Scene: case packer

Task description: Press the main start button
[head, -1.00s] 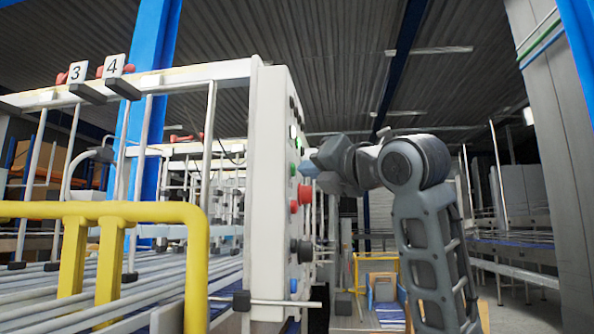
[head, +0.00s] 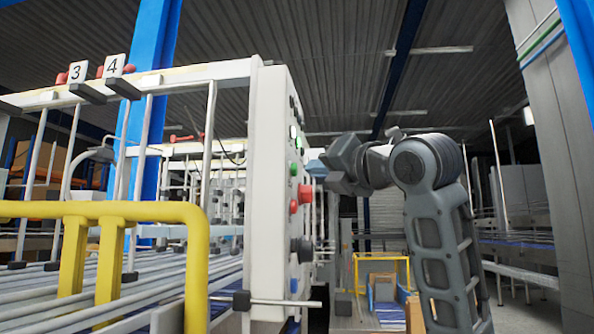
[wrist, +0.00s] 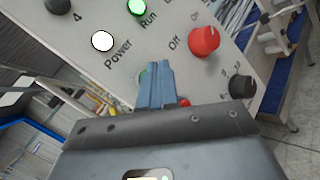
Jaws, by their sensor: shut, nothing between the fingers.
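The control panel (head: 268,190) is a tall white box with a row of buttons on its right face. A green button (head: 294,169) shows on that face; in the wrist view a green edge (wrist: 142,76) shows beside my fingertips, mostly hidden by them. I cannot read a label for it. My gripper (head: 316,167) is shut and empty, its blue-grey fingertips close to the panel face near the green button. In the wrist view my gripper (wrist: 158,66) points at the panel; whether it touches is unclear.
Near the fingers are a red Off knob (wrist: 204,41), a lit white Power lamp (wrist: 102,41), a lit green Run lamp (wrist: 137,7) and a black knob (wrist: 241,86). A red mushroom button (head: 305,194) juts out below the green one. A yellow rail (head: 197,250) stands front left.

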